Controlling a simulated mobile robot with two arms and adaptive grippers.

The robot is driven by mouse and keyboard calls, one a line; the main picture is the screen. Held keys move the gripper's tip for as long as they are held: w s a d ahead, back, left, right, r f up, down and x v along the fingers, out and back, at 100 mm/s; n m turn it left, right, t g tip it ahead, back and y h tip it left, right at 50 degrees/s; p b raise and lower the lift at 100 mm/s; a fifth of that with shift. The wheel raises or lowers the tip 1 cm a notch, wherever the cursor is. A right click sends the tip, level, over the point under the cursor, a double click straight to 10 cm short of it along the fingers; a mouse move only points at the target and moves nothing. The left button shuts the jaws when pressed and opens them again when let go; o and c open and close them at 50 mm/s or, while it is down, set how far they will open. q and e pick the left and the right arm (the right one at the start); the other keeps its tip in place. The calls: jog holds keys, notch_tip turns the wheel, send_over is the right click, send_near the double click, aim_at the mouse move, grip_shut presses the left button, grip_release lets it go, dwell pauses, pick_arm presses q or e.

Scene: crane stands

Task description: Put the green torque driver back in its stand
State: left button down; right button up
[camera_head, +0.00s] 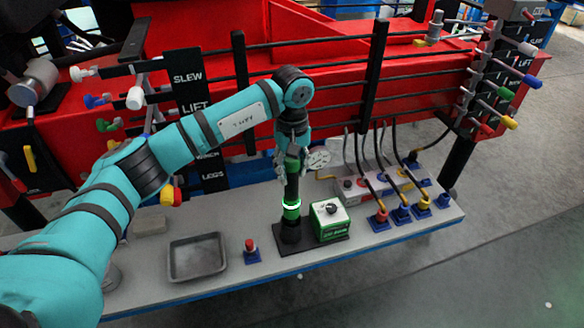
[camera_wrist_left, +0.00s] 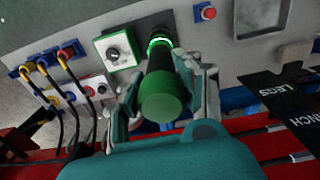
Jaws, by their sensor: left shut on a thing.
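The green torque driver (camera_head: 292,188) has a black body, a green end and a lit green ring. It stands upright, and my left gripper (camera_head: 291,156) is shut around its upper part. In the left wrist view the driver's round green end (camera_wrist_left: 163,101) shows between the two fingers. The stand has a black base plate (camera_head: 275,240) with a dark round holder (camera_head: 290,233) and a green-and-white box with a black knob (camera_head: 330,218). The driver's lower end lines up with the holder and appears to meet it. I cannot tell how deep it sits. My right gripper is out of view.
On the grey bench are a metal tray (camera_head: 197,257), a red button on a blue base (camera_head: 251,251), and several cabled plugs on blue bases (camera_head: 402,213) at right. Black rails and levers on the red crane stand behind. The bench front edge is clear.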

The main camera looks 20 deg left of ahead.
aim_at(292, 186)
pick_arm(q)
jog(key=shift+f+b, duration=2.35)
jog(key=shift+f, duration=0.4)
jog(key=c, duration=0.8)
grip_release()
jog(key=shift+s+f, duration=0.1)
jog(key=shift+r+p, duration=1.2)
jog(key=shift+r, duration=1.4)
jog(key=shift+r, duration=0.1)
